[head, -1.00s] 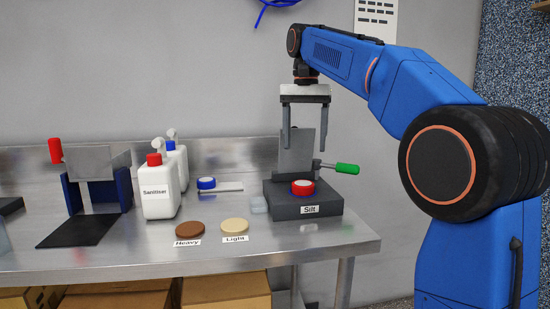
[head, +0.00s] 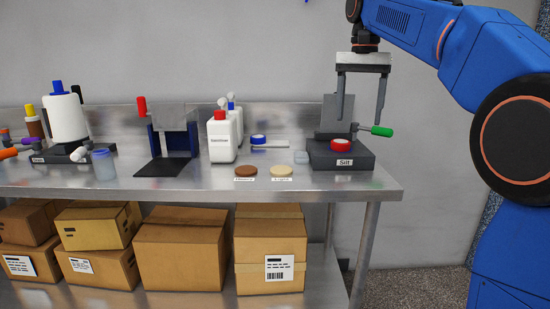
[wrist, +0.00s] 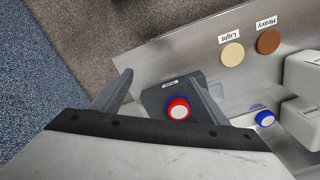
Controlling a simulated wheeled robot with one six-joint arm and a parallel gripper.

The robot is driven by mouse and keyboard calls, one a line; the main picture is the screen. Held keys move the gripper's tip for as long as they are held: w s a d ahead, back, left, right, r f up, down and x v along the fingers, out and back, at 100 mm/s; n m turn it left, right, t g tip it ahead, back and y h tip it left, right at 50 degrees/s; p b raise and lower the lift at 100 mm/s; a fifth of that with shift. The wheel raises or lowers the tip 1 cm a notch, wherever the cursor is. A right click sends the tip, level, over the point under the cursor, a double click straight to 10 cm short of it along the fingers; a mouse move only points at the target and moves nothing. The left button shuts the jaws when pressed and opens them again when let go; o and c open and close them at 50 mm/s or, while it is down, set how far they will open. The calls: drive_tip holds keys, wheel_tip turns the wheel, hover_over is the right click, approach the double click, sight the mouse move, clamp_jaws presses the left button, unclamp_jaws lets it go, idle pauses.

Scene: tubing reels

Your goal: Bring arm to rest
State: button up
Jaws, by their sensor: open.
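My gripper (head: 360,121) is open and empty. It hangs with fingers down above and slightly right of the station labelled Silt (head: 340,160) in the head view. The station is a dark grey block with an upright plate and a green-tipped lever (head: 381,131). A red roll with a white centre (head: 340,145) lies on it, apart from the fingers. In the wrist view the fingers (wrist: 166,83) spread on either side of the station, and the red roll (wrist: 178,109) shows between them. My blue arm reaches in from the right.
Heavy (head: 246,170) and Light (head: 281,171) discs lie near the front edge of the steel bench (head: 290,187). White bottles (head: 222,140) and a blue roll (head: 258,140) stand behind. Cardboard boxes (head: 271,254) fill the lower shelf. Floor at the right is clear.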

drive_tip(key=s+d+f+n+t, duration=0.2)
drive_tip(key=s+d+f+n, duration=0.1)
drive_tip(key=s+f, duration=1.3)
drive_tip(key=s+d+f+n+t, duration=0.2)
drive_tip(key=s+d+f+n, duration=0.1)
drive_tip(key=s+f, duration=1.4)
drive_tip(key=shift+d+f+t, duration=0.4)
drive_tip(key=shift+d+f, duration=0.1)
drive_tip(key=shift+f, duration=0.4)
